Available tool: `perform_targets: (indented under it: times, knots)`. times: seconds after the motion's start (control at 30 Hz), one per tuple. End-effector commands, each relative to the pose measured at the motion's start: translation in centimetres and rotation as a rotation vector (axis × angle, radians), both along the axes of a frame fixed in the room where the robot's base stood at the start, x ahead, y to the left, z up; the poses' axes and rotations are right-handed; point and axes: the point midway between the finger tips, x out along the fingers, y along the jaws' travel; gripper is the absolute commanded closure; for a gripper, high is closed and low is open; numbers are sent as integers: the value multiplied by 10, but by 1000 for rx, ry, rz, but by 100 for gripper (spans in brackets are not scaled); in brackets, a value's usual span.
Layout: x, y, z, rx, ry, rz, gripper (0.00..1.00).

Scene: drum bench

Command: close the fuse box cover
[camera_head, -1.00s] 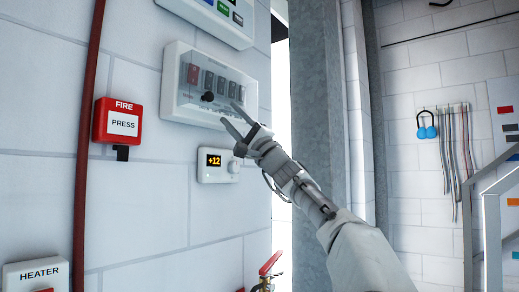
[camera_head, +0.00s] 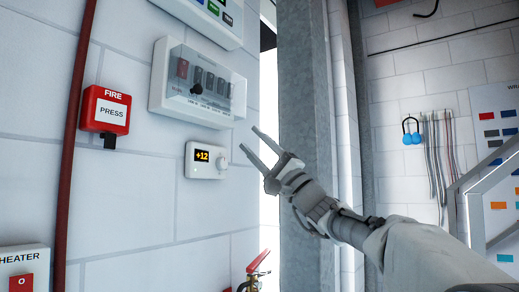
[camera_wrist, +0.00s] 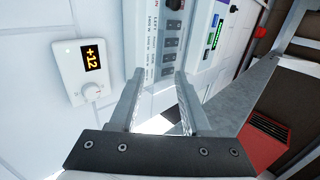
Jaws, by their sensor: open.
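The fuse box (camera_head: 158,80) is a white wall box with a row of switches, one red and several grey. Its clear cover (camera_head: 225,85) shows as a pale see-through panel in front of the switches, with a black knob (camera_head: 196,89). I cannot tell whether the cover is fully shut. My gripper (camera_head: 249,139) is open and empty, below and right of the box, apart from it. In the wrist view, my open fingers (camera_wrist: 160,72) show with the box's grey switches (camera_wrist: 170,43) beyond them.
A thermostat reading +12 (camera_head: 206,160) is below the box. A red fire button (camera_head: 106,109) is to the left, beside a red pipe (camera_head: 75,130). Another panel (camera_head: 205,22) is above. A grey metal post (camera_head: 303,110) stands right of the box.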

Motion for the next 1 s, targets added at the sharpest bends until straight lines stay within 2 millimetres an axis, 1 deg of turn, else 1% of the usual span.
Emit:
perform_targets:
  times: [0.07, 0.23, 0.77, 0.87, 0.97, 1.0]
  knots:
    - [-3, -4, -5, 0, 2, -1, 52]
    - [-7, -9, -10, 2, 0, -1, 52]
    - [-8, -9, -11, 1, 0, 1, 52]
    - [-10, -1, -16, -27, 11, 8, 52]
    - [-17, 23, -33, -114, 45, 32, 52]
    - [-22, 37, -44, -168, 69, 46, 52]
